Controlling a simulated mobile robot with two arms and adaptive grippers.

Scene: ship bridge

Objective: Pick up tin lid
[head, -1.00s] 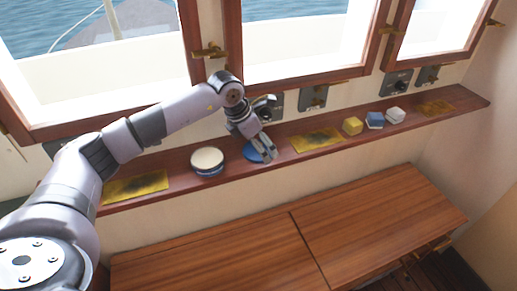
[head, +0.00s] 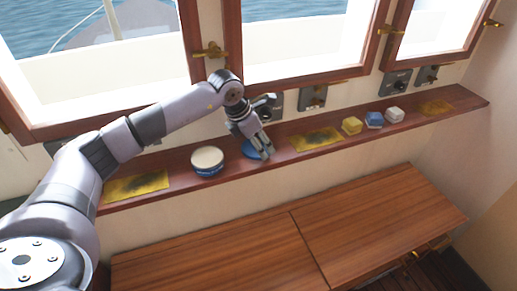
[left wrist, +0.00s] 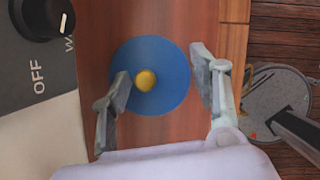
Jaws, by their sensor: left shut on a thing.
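The tin lid (head: 250,148) is a round blue disc with a brass-coloured knob, on the wooden shelf under the windows. It also shows in the left wrist view (left wrist: 165,95). My left gripper (head: 263,150) comes down over it from above. In the left wrist view its fingers (left wrist: 160,75) stand on either side of the lid, shut on it, with the knob between them. The lid appears to be still at shelf level. A blue tin with a cream top (head: 207,161) stands to the left of the lid. My right gripper is not in view.
Worn yellow patches (head: 137,187) (head: 316,139) lie along the shelf. Yellow (head: 352,125), blue (head: 374,120) and white (head: 395,114) blocks stand to the right. Control boxes and brass latches line the wall behind. A wooden cabinet top (head: 380,210) below is clear.

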